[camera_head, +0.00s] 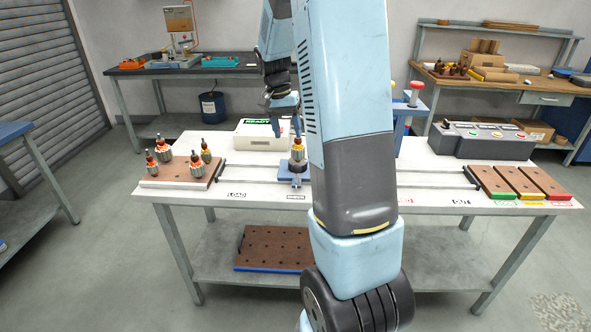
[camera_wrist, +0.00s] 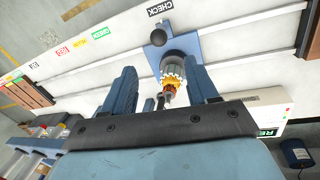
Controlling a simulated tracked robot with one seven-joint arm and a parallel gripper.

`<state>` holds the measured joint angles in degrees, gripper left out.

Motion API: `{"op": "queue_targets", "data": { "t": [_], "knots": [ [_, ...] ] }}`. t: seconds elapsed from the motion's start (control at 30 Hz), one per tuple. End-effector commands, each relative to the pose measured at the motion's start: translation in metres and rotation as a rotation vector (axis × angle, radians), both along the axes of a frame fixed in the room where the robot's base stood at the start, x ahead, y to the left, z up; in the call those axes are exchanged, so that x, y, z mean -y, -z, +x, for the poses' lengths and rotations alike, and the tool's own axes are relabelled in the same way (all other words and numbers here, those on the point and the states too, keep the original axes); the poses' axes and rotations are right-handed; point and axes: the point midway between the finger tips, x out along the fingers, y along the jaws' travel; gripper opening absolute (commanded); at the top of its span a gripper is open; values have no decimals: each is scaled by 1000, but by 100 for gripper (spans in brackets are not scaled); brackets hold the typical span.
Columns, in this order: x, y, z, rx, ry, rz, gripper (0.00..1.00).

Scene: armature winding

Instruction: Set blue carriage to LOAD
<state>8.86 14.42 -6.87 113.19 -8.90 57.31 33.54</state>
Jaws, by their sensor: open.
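The blue carriage (camera_head: 286,171) sits on the rails on the white table, right of the LOAD label (camera_head: 236,195). An armature (camera_head: 298,150) with an orange top stands on it. In the wrist view the carriage (camera_wrist: 183,46) has a black knob (camera_wrist: 158,38) beside the CHECK label (camera_wrist: 160,8). My gripper (camera_head: 288,128) is above the carriage, pointing down. In the wrist view its open fingers (camera_wrist: 161,72) are on either side of the armature's image; I cannot tell if they touch it. My arm hides part of the rails in the head view.
A brown board (camera_head: 168,180) with several armatures stands at the left. A white box (camera_head: 262,135) is behind the carriage. Brown trays (camera_head: 518,182) and a grey button box (camera_head: 482,140) are at the right. The rail between the carriage and LOAD looks clear.

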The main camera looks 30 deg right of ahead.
Motion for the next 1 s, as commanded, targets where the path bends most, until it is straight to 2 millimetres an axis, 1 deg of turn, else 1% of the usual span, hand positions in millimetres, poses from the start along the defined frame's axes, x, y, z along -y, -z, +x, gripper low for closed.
{"op": "queue_targets", "data": {
  "t": [0.03, 0.13, 0.27, 0.37, 0.8, 1.0],
  "knots": [
    [3, 5, 2, -8, 10, -2, 59],
    [6, 10, 5, -15, 21, -5, 59],
    [8, 19, 4, -19, 24, -5, 59],
    [9, 32, 2, -19, 24, -5, 59],
    [20, 107, -9, -20, 22, -4, 59],
    [23, 132, -13, -18, 23, -4, 59]
  ]
}}
